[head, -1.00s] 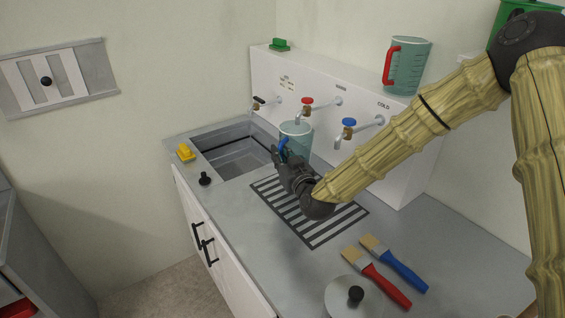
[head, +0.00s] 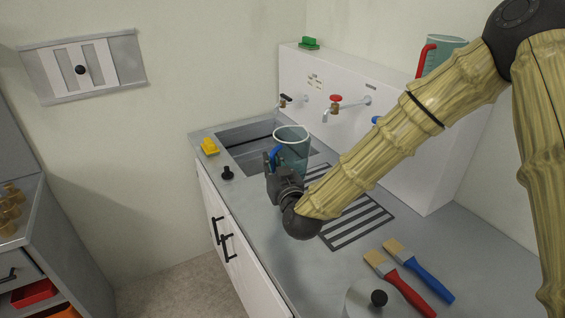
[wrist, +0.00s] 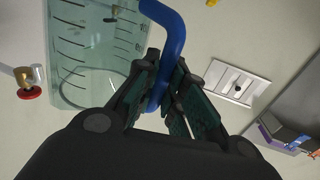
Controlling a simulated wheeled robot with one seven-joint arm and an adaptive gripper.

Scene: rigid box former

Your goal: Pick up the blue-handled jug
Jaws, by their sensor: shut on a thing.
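The blue-handled jug (head: 291,150) is a clear, teal-tinted measuring jug over the near right side of the sink. My gripper (head: 274,168) is shut on its blue handle, left of the jug body. In the wrist view the jug (wrist: 95,45) shows its measuring marks, and the blue handle (wrist: 168,40) passes between the fingers of my gripper (wrist: 166,98). The jug looks upright and held up off the counter, though the exact gap under it is hard to tell.
A second jug with a red handle (head: 428,60) stands on the white tap housing (head: 360,130). A red tap (head: 335,103) projects behind the held jug. The sink (head: 250,140) lies left. Two brushes (head: 420,278) and a round lid (head: 365,300) lie on the near counter.

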